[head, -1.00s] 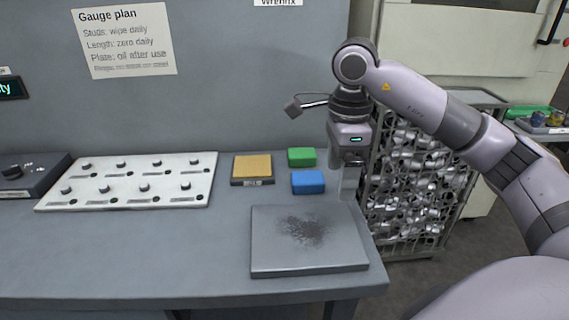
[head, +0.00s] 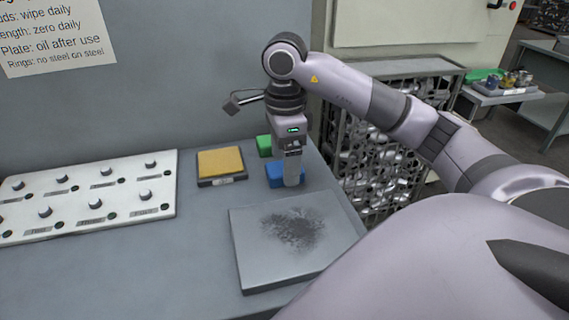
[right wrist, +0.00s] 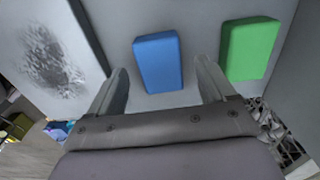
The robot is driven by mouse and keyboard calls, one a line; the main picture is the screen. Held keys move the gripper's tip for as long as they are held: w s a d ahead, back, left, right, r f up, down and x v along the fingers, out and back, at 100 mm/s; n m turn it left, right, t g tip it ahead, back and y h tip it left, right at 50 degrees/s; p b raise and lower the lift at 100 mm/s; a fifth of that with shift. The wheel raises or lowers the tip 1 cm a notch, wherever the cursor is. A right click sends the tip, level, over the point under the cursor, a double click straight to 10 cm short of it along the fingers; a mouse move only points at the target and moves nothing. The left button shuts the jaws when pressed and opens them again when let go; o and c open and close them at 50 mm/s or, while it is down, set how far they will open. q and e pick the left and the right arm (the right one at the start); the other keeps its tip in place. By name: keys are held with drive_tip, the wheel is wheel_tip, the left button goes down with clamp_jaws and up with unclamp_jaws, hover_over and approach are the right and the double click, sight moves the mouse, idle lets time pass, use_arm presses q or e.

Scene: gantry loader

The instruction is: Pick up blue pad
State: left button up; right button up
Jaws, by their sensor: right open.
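The blue pad (head: 275,174) lies on the grey bench, partly hidden behind my right gripper in the head view. My right gripper (head: 292,182) points down over the pad's right side. In the right wrist view the blue pad (right wrist: 159,62) lies ahead, between the lines of the two spread fingers, and the right gripper (right wrist: 165,82) is open and empty. I cannot tell how high the fingertips are above the bench. My left gripper is not in view.
A green pad (head: 264,146) lies just behind the blue one. A yellow pad on a dark base (head: 221,164) is to the left. A grey plate with a dark smudge (head: 255,270) is in front. A white board with knobs (head: 85,195) is further left. A wire-sided bin (head: 350,170) stands beyond the bench.

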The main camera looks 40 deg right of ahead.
drive_tip(key=shift+f, duration=0.9)
drive_tip(key=c, duration=1.1)
drive_tip(key=shift+r, duration=0.55)
drive_tip(key=shift+r+p, duration=4.1)
drive_tip(key=shift+r, duration=5.3)
